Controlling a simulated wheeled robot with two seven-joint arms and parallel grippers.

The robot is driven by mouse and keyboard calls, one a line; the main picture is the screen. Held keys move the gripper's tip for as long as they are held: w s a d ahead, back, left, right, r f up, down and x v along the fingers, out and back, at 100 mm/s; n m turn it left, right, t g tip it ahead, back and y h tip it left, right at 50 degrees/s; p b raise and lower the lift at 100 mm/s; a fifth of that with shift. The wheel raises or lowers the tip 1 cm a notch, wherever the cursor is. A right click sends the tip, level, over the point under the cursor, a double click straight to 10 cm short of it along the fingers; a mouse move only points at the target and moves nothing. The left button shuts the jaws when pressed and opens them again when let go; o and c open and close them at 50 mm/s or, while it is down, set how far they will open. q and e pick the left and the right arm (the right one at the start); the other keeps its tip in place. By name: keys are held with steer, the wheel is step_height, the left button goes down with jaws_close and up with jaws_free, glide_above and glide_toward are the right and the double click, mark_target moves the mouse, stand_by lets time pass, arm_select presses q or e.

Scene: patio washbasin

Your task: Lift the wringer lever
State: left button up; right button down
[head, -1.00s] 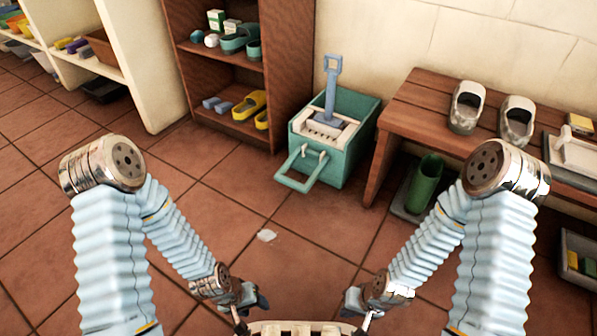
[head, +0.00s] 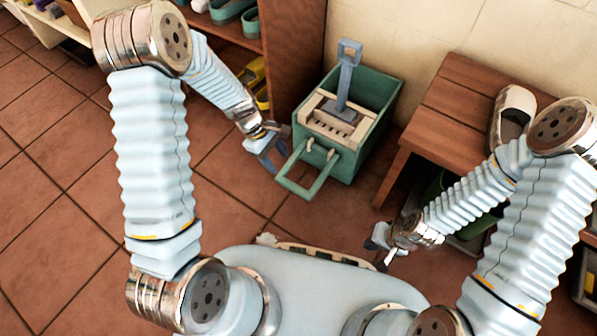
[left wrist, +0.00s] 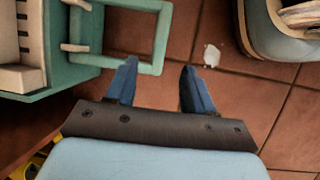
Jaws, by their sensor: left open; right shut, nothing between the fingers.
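A green mop bucket (head: 378,98) stands on the tiles with a cream wringer (head: 325,123) set in its top. A blue-grey upright handle (head: 345,78) rises from the wringer. The green looped lever (head: 298,188) sticks out low from the bucket's front; it also shows in the left wrist view (left wrist: 162,40). My right gripper (head: 380,252) is shut and empty, lower right of the bucket.
A wooden bench (head: 440,135) with a shoe (head: 512,118) on it stands right of the bucket. A brown shelf (head: 295,50) stands behind on the left. A white scrap (left wrist: 211,56) lies on the floor. Open tiles (head: 60,240) lie to the left.

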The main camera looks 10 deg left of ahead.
mark_target(294, 186)
arm_select(q)
steer(key=b+x, duration=0.3)
steer(key=x, duration=1)
steer(key=shift+f, duration=0.1)
jaws_close()
